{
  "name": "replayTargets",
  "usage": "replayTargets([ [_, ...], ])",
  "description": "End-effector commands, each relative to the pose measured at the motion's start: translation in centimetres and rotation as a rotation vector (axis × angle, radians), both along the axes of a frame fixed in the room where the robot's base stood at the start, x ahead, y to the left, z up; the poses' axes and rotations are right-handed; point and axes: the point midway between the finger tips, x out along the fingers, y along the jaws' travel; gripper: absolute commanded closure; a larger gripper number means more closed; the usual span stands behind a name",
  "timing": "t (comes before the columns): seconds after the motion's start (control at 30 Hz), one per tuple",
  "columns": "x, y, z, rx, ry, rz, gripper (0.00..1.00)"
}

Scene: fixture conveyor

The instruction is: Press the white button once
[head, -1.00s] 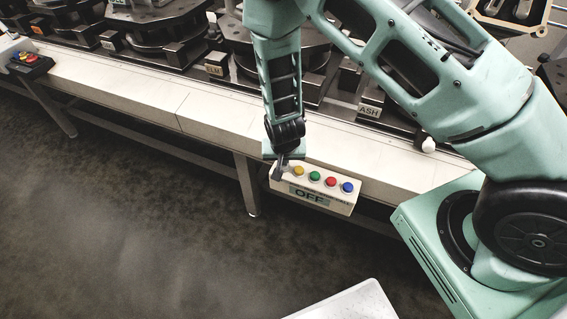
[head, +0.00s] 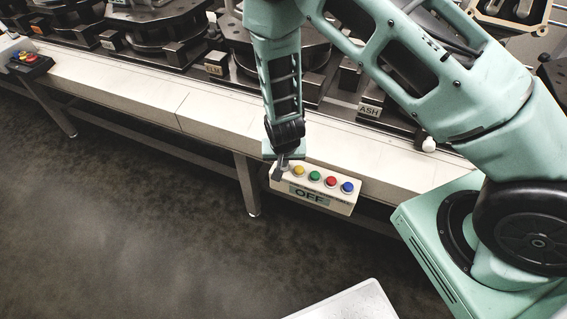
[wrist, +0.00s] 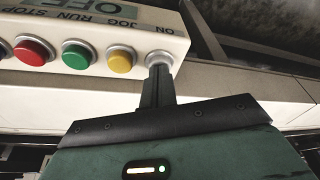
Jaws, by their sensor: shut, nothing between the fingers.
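The control box (head: 343,208) is pale, hangs at the front edge of the conveyor, and has a display reading OFF (head: 308,196). The white button (wrist: 159,57) is at the end of its row, in a grey ring beside the label ON. In the head view my gripper mostly covers it. My gripper (wrist: 159,72) is shut and empty. Its fingertips are over the white button, at or very near its face; I cannot tell whether the button is pressed in. The yellow button (wrist: 121,59) is beside it.
The green (head: 314,176), red (head: 330,182) and blue (head: 347,187) buttons continue the row. Another button box (head: 28,62) is at the far left. Dark fixtures stand on the conveyor behind. The floor in front is clear, with a white surface (head: 345,304) at the bottom.

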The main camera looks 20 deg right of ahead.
Motion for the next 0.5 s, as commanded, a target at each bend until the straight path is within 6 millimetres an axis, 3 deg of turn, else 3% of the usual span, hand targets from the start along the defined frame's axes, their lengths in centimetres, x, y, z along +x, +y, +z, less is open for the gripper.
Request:
replayTargets([
  [0.5,0.02,0.00,0.46,0.000,0.000,0.000,1.00],
])
